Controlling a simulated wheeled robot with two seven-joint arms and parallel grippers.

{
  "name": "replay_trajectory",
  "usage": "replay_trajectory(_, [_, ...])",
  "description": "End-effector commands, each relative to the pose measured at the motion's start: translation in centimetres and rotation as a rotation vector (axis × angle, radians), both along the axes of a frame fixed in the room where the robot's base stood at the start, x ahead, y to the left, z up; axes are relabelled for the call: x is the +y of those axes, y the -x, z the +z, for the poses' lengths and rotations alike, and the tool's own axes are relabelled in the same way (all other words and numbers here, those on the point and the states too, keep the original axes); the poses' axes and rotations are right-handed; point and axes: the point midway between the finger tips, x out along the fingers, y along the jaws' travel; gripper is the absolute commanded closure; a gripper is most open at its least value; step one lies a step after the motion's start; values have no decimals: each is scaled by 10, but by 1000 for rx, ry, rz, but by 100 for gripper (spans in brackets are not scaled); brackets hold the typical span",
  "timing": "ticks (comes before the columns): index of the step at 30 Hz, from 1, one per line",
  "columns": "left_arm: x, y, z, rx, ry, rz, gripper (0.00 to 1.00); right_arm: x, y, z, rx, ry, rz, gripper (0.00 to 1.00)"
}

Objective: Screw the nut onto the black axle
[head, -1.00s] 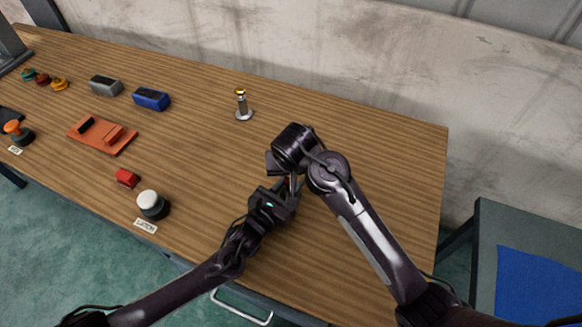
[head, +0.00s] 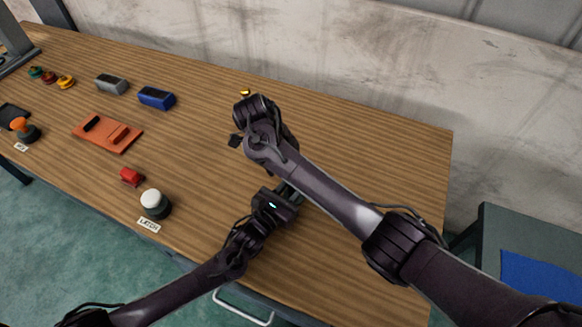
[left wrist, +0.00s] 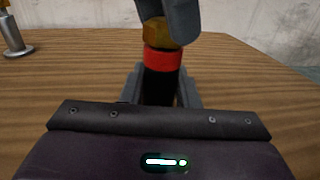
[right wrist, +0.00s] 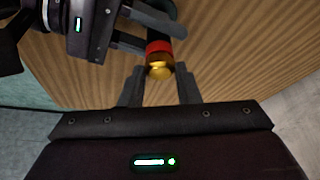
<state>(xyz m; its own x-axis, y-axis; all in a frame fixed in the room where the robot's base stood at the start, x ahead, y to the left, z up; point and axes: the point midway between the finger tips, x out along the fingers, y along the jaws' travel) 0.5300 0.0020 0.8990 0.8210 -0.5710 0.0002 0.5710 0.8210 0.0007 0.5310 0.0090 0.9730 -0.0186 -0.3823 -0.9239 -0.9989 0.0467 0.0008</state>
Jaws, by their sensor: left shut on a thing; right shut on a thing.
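The black axle (left wrist: 159,84) stands upright in my left gripper (left wrist: 160,88), with a red band (left wrist: 162,61) near its top. The brass nut (left wrist: 157,34) is at the axle's top end, just above the red band. My right gripper (right wrist: 159,76) is shut on the nut, its fingers on either side of it; one finger hides part of the nut in the left wrist view. How far the nut is threaded cannot be told. In the head view my right arm hides the nut and axle, while the body of my left gripper (head: 272,206) shows.
A silver post (left wrist: 12,38) with a brass top stands behind, mostly hidden in the head view. A blue block (head: 156,98), grey block (head: 112,84), orange plate (head: 107,133), red part (head: 131,176) and white-topped button (head: 154,203) lie left. The table's right side is clear.

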Motion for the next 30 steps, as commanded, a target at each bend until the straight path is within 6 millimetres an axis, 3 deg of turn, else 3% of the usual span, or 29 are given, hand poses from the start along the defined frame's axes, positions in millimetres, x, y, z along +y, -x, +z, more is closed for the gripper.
replay_trajectory(2, [-1, 1, -1, 3, 0, -3, 100, -1, -1, 0, -2, 0, 1, 93])
replay_trajectory(3, [-1, 1, -1, 3, 0, -3, 100, -1, -1, 0, -2, 0, 2, 66])
replay_trajectory(7, [-1, 2, -1, 4, 1, -3, 100, 0, -1, 0, -2, 0, 3, 49])
replay_trajectory(17, [-1, 2, -2, 4, 1, -4, 100, -4, 0, -4, 5, -7, -8, 54])
replay_trajectory(23, [-1, 2, -2, 4, 1, -3, 100, -40, 0, -32, 39, -70, -103, 54])
replay_trajectory(25, [-1, 2, -1, 4, 1, -3, 100, -49, -21, -28, -9, -72, 25, 54])
replay_trajectory(30, [-1, 2, -1, 4, 1, -3, 100, -27, -78, 11, -133, 40, 524, 54])
